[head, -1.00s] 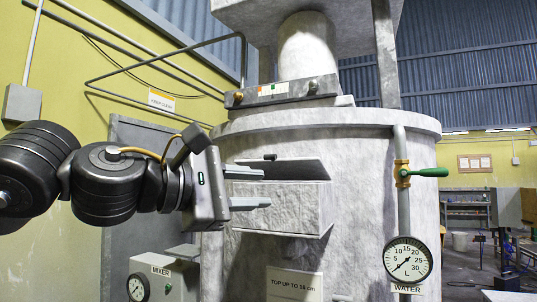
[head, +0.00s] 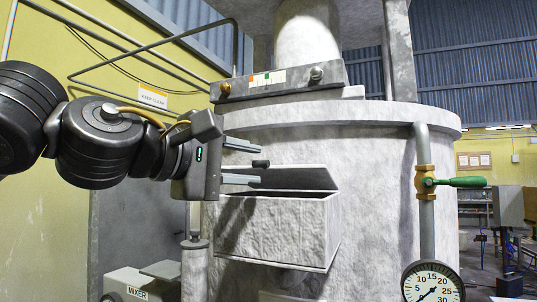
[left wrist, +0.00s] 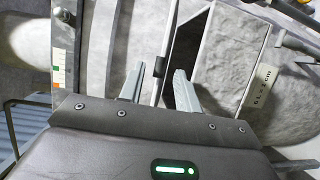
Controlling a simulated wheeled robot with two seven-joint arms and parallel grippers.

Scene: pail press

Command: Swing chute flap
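The stone-grey chute box (head: 272,235) juts from the front of the large round vessel. Its flap (head: 315,178) stands partly raised, with a dark wedge between it and the box rim. A short dark handle (head: 260,163) sits at the flap's upper left. My left gripper (head: 258,162) comes in from the left, open, one finger above the handle and one below. In the left wrist view the open fingers (left wrist: 157,80) stand either side of the dark handle (left wrist: 162,66); I cannot tell if either touches it. My right gripper is not in view.
A pipe with a green-handled valve (head: 455,182) and a water gauge (head: 432,284) stands right of the chute. A bar with a coloured scale (head: 283,80) crosses above. A mixer box (head: 135,284) is at lower left.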

